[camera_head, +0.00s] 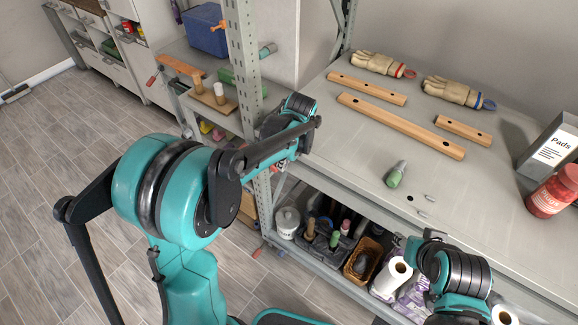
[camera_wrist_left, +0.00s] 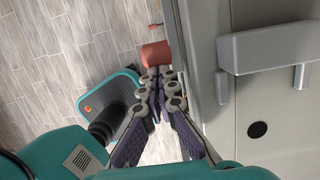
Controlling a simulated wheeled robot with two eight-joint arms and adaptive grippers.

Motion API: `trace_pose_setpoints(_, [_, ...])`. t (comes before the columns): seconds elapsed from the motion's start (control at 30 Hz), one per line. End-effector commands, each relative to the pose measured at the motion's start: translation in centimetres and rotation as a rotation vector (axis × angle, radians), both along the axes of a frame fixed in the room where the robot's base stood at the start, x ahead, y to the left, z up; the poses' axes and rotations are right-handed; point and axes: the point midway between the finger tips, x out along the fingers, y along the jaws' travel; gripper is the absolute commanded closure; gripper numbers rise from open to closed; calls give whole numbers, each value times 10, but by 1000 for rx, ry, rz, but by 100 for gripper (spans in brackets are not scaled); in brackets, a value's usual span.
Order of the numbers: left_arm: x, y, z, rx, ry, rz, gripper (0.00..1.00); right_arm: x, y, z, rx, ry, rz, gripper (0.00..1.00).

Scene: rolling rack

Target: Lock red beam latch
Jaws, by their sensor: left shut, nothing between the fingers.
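A reddish, blunt-ended piece (camera_wrist_left: 155,54), which looks like the red latch, stands out beside the grey rack post (camera_wrist_left: 192,60) in the left wrist view. My left gripper (camera_wrist_left: 160,75) is shut and empty, with its fingertips together right at the near edge of this piece. I cannot tell whether they touch it. In the head view my left arm reaches to the front rack post (camera_head: 243,60). Its wrist hides most of the gripper and the latch there.
The grey shelf top (camera_head: 340,140) holds wooden rails (camera_head: 400,125), gloves (camera_head: 383,64), a green-tipped item (camera_head: 397,173), a red jar (camera_head: 553,192) and a Pads box (camera_head: 552,148). A lower shelf holds a caddy (camera_head: 325,240) and paper rolls (camera_head: 391,277). Open tiled floor lies left.

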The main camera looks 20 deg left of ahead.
Motion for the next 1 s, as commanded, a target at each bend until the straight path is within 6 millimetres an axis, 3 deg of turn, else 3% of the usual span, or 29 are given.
trace_pose_setpoints(0.3, [0, -2, 1, 3, -1, 2, 100, 0, 0, 1, 0, 0, 0, 60])
trace_pose_setpoints(0.53, [-5, -30, 13, 4, -1, 2, 100, 0, 0, 10, 0, 0, 0, 60])
trace_pose_setpoints(0.8, [-10, -42, 75, 4, -1, 5, 100, 0, 0, 33, 0, 0, 0, 60])
trace_pose_setpoints(1.0, [-12, -48, 101, 3, -2, 7, 100, 0, 0, 41, 0, 0, 0, 60])
